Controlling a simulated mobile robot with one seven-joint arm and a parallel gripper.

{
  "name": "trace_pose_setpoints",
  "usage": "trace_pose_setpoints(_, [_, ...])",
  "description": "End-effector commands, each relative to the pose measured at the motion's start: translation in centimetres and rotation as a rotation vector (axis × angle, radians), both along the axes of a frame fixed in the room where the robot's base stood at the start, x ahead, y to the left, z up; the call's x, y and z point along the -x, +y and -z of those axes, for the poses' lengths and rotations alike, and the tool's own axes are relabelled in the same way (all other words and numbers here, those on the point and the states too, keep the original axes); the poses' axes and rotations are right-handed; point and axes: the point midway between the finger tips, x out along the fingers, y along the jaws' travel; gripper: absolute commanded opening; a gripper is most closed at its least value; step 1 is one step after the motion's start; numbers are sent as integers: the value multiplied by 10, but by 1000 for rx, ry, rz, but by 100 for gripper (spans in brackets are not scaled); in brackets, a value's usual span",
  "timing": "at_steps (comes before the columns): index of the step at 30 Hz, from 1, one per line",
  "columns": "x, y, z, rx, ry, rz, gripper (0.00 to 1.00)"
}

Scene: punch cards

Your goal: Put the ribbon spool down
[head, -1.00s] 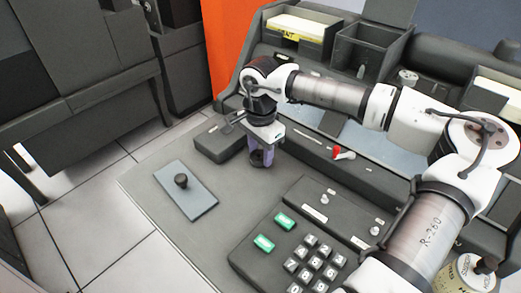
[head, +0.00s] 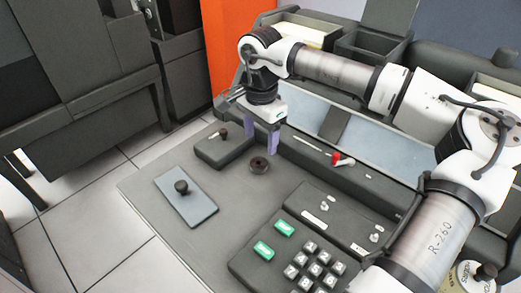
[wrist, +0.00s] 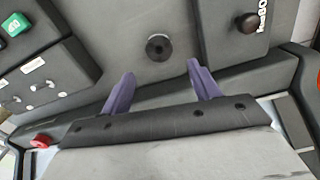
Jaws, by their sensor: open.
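The ribbon spool (head: 259,165) is a small dark disc with a hole in its middle. It lies flat on the grey desk top (head: 150,186), right of a small dark box. In the wrist view the spool (wrist: 159,47) sits beyond the fingertips, apart from them. My gripper (head: 262,148) is above and behind the spool, with its purple fingers pointing down. In the wrist view my gripper (wrist: 160,75) is open and empty between its two fingers.
A blue-grey plate with a black knob (head: 181,187) lies at the left. A dark box with a knob (head: 222,145) is left of the spool. A keypad (head: 315,262) and a switch panel (head: 335,212) are at the front right. A red-ended lever (head: 340,160) is on the console behind.

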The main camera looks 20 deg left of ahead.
Motion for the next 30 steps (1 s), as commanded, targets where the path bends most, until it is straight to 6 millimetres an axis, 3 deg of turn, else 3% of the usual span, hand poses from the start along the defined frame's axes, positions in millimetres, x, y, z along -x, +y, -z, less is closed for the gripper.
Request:
trace_pose_setpoints(3, [0, 0, -24, 0, -1, 0, 61])
trace_pose_setpoints(9, [0, 0, -45, 0, 0, 0, 61])
trace_pose_setpoints(30, [1, 1, -48, -2, 1, -2, 61])
